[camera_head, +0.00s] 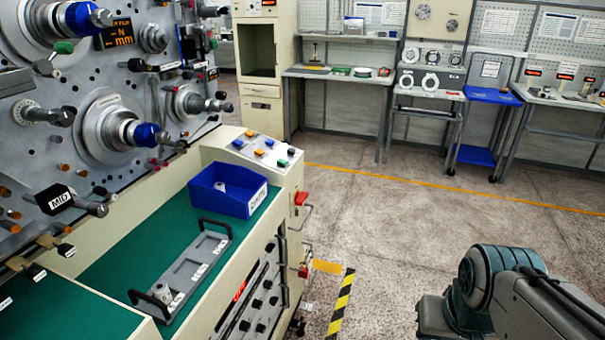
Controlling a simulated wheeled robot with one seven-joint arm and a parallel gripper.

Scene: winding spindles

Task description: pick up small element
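A grey tray (187,262) with two black handles lies on the green top of the winding machine's bench. A small metallic cylindrical element (162,292) stands in the tray's near end, by the near handle. The tray's other slots look empty and carry white labels. A blue bin (233,203) behind the tray holds another small pale cylindrical piece (220,186). I cannot tell which piece is the task's small element. My arm shows at the lower right, well apart from the bench. My gripper is not in view.
The machine's panel (75,165) with protruding spindles and knobs rises at the left. A sloped button box (262,150) and a red switch (301,198) are at the bench's right end. Open floor (400,215) lies to the right. Workbenches line the back.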

